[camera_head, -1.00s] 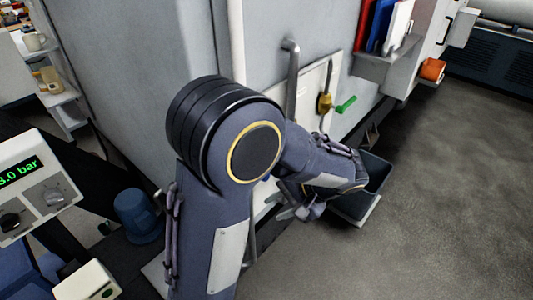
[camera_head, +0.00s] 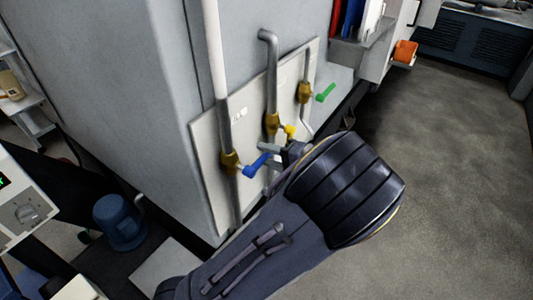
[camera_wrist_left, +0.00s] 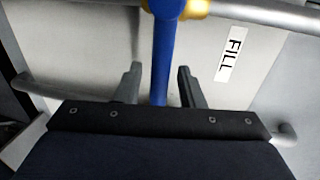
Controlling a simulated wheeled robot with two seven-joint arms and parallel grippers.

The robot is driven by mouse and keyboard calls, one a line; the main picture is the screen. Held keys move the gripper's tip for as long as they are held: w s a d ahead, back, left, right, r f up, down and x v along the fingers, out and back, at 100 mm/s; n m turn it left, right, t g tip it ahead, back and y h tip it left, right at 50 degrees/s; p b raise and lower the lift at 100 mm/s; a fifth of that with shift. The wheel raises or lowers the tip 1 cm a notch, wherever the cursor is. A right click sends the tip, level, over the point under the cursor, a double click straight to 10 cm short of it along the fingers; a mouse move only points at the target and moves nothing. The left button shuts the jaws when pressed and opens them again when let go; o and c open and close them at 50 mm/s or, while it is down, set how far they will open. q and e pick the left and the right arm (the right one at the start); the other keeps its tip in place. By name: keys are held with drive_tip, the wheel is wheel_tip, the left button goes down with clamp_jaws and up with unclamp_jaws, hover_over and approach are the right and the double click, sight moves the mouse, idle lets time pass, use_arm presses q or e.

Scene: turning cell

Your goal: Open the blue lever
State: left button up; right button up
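The blue lever (camera_head: 257,166) sits on a brass valve (camera_head: 230,162) on the leftmost, pale vertical pipe of the wall panel. It points right and slightly up in the head view. My left gripper (camera_head: 270,150) is beside the lever, partly hidden by my own wrist. In the left wrist view, the blue lever (camera_wrist_left: 162,45) runs between the two fingers of my left gripper (camera_wrist_left: 159,70). The fingers are apart, with a gap on each side of the lever. My right gripper is not in view.
A yellow lever (camera_head: 290,131) and a green lever (camera_head: 326,93) sit on neighbouring pipes to the right. A FILL label (camera_wrist_left: 231,55) is on the panel. A blue motor-like cylinder (camera_head: 119,220) stands at lower left. The floor (camera_head: 440,150) at right is clear.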

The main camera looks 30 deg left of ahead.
use_arm(q)
drive_tip(key=shift+a+f, duration=0.1)
drive_tip(key=shift+a, duration=0.25)
clamp_jaws()
drive_tip(key=shift+f, duration=0.1)
drive_tip(key=s+f+m+g+y+p, duration=0.2)
drive_tip(key=s+f+m+p, duration=0.4)
drive_tip(key=m, duration=0.9)
drive_tip(key=shift+s+a+f+m+g+p, duration=0.2)
drive_tip(key=shift+s+f+m+g+p, duration=0.25)
drive_tip(key=shift+g, duration=0.35)
drive_tip(key=shift+s, duration=0.1)
idle(0.3)
